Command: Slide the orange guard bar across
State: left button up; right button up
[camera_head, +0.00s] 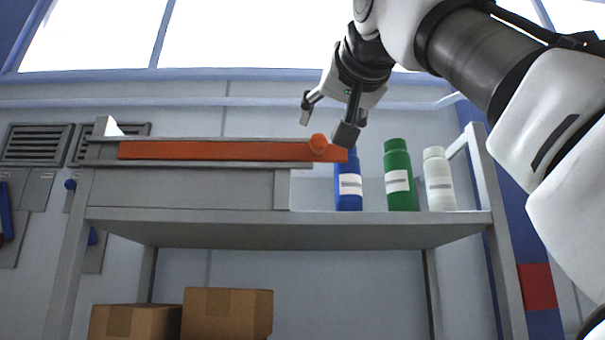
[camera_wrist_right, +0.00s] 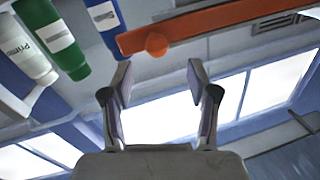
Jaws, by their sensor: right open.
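The orange guard bar (camera_head: 215,151) lies level in a grey rail along the front of the shelf in the head view. Its round orange knob (camera_head: 318,144) is near its right end. The bar (camera_wrist_right: 225,27) and knob (camera_wrist_right: 156,44) also show in the right wrist view, beyond the fingertips. My right gripper (camera_head: 327,117) is open and empty, just above the knob in the head view; its two fingers (camera_wrist_right: 160,88) stand apart in the wrist view. I cannot tell whether a finger touches the bar. My left gripper is not in view.
A blue bottle (camera_head: 348,186), a green bottle (camera_head: 398,174) and a white bottle (camera_head: 439,180) stand on the grey shelf (camera_head: 300,228), right of the bar. Cardboard boxes (camera_head: 227,314) sit below. A white side frame (camera_head: 481,165) closes the shelf's right end.

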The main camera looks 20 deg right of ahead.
aim_at(321, 140)
jog(key=shift+w+d+p, duration=0.1)
jog(key=shift+w+p, duration=0.35)
jog(key=shift+p, duration=0.35)
jog(key=w+p, duration=0.1)
jog(key=w, duration=0.1)
jog(key=w+p, duration=0.1)
jog(key=w, duration=0.1)
jog(key=w+p, duration=0.1)
jog(key=w, duration=0.1)
jog(key=shift+w+d+f, duration=0.1)
jog(key=shift+w+d, duration=0.2)
jog(key=shift+d, duration=0.1)
jog(key=shift+w+f, duration=0.1)
grip_shut()
